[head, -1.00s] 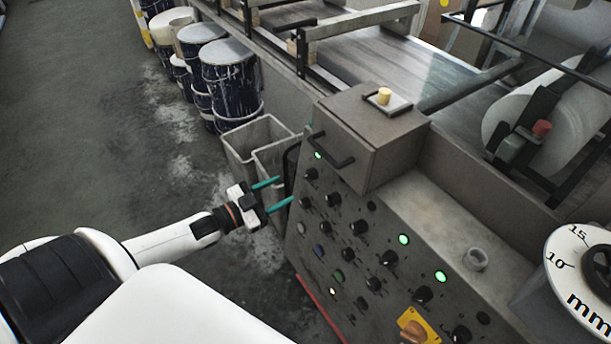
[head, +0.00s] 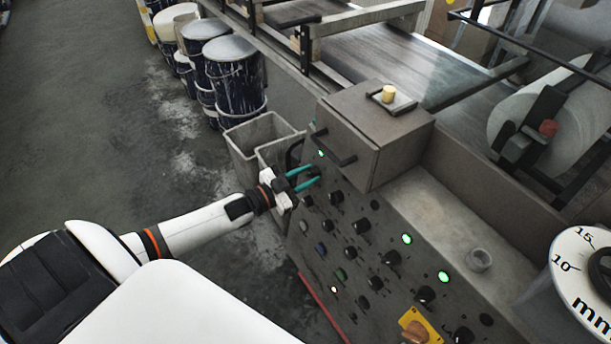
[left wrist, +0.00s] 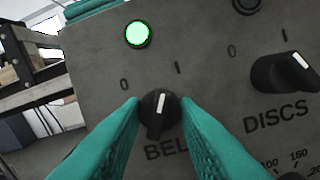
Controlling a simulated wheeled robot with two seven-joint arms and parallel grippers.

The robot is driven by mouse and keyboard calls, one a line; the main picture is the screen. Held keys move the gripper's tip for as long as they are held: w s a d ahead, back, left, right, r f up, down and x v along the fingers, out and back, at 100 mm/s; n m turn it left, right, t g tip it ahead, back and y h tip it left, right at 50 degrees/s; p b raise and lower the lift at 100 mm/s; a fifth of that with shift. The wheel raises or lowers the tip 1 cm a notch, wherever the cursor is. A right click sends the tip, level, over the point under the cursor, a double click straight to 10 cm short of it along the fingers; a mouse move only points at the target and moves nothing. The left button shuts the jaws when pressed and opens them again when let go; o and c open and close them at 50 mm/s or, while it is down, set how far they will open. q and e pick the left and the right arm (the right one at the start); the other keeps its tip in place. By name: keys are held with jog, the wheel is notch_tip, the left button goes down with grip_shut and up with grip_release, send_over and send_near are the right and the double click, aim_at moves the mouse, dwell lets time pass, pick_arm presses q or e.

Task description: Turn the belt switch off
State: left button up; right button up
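The belt switch (left wrist: 160,114) is a round black knob with a white mark, above the partly hidden lettering "BEL". Its mark points up and slightly right, toward the "I" rather than the "0". A green lamp (left wrist: 138,34) above it is lit; it also shows in the head view (head: 321,153). My left gripper (head: 317,174) is at the upper left of the control panel. Its teal fingers (left wrist: 160,108) are apart, one on each side of the knob; I cannot tell whether they touch it. My right gripper is not in view.
The discs knob (left wrist: 284,72) is close on the right of the belt switch. Several other knobs and lit lamps cover the panel (head: 325,215). A grey box with a handle (head: 375,135) juts out just above.

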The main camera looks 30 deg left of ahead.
pick_arm(q)
jog(key=shift+c, duration=1.4)
jog(key=shift+r+n+y+p, duration=0.15)
jog(key=shift+n+y+p, duration=0.15)
jog(key=shift+n+p, duration=0.9)
jog(key=n+p, duration=0.1)
jog(key=n, duration=0.2)
jog(key=shift+d+y, duration=0.1)
jog(key=shift+y, duration=0.2)
jog(key=n+y+p, duration=0.1)
jog(key=n+p, duration=0.1)
jog(key=n, duration=0.2)
jog(key=shift+s+n+p, duration=0.1)
jog(key=shift+n+p, duration=0.55)
jog(key=shift+n, duration=1.35)
jog(key=shift+y, duration=0.4)
